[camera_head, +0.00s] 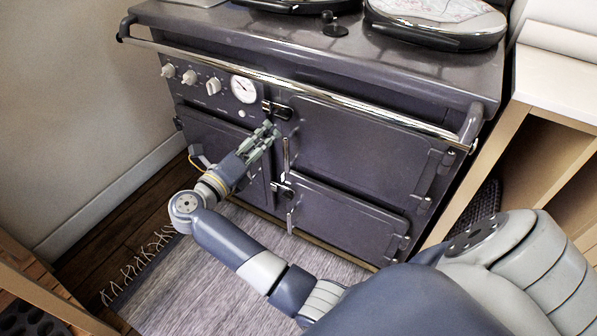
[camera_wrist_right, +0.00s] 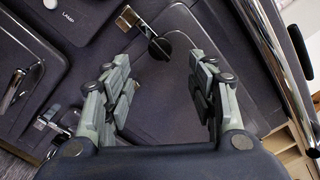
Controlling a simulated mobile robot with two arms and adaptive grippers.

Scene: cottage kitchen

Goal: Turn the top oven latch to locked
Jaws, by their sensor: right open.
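The top oven latch (camera_head: 278,110) is a small metal fitting with a dark lever at the upper left corner of the upper right oven door (camera_head: 350,145). In the right wrist view the latch (camera_wrist_right: 160,47) shows as a black knob and dark arm with a bright plate, between the fingers in the picture. My right gripper (camera_head: 270,130) is just below and left of the latch, and it also shows in the wrist view (camera_wrist_right: 155,75). Its fingers are spread and nothing is held. Contact with the latch cannot be told. My left gripper is out of view.
A chrome rail (camera_head: 310,93) runs along the stove front above the latch. Lower down are a vertical door handle (camera_head: 287,155) and the lower oven door (camera_head: 345,218). Control knobs (camera_head: 190,77) and a round gauge (camera_head: 245,89) sit to the left. A rug (camera_head: 205,275) covers the floor.

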